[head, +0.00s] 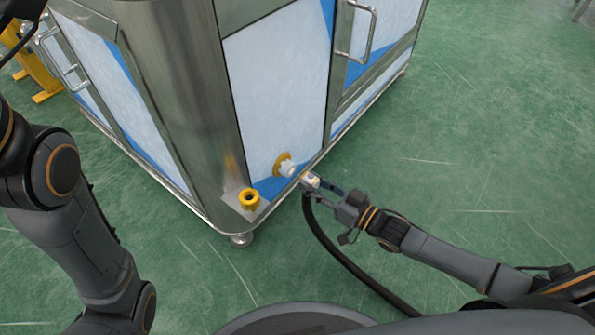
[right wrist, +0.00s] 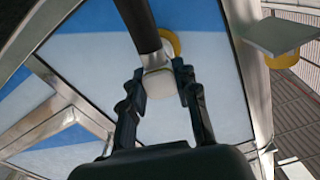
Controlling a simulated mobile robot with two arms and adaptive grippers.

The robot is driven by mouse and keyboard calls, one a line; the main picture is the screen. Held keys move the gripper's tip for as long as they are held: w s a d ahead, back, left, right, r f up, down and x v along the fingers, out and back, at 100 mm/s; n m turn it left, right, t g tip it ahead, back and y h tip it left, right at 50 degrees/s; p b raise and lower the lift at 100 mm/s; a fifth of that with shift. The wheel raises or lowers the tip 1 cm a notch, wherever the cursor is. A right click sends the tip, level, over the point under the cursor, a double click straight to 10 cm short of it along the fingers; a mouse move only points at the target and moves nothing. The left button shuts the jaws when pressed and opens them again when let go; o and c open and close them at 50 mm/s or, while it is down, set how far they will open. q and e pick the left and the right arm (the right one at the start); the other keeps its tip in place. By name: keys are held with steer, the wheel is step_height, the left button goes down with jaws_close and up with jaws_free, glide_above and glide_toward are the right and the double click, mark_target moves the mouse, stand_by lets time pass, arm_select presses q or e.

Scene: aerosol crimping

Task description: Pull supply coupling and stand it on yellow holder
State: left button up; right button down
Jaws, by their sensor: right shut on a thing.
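The supply coupling (head: 310,181) is a pale, whitish fitting with a black hose hanging from it, low at the cabinet's front panel. My right gripper (head: 316,184) is shut on it. In the right wrist view, the fingers (right wrist: 163,97) sit either side of the coupling (right wrist: 158,82). The yellow-ringed port (head: 284,164) is just beyond the coupling; I cannot tell whether they touch. The yellow holder (head: 249,198) is an empty-looking ring on a small metal plate at the cabinet corner, left of the port. It also shows in the right wrist view (right wrist: 284,61). My left gripper is out of view.
The steel cabinet (head: 185,100) with white and blue panels fills the upper middle. The black hose (head: 335,250) curves down from the coupling across the green floor. A door handle (head: 370,35) sticks out above. The floor to the right is open.

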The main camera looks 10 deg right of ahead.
steer(key=shift+p+v, duration=0.45)
steer(key=shift+v, duration=0.75)
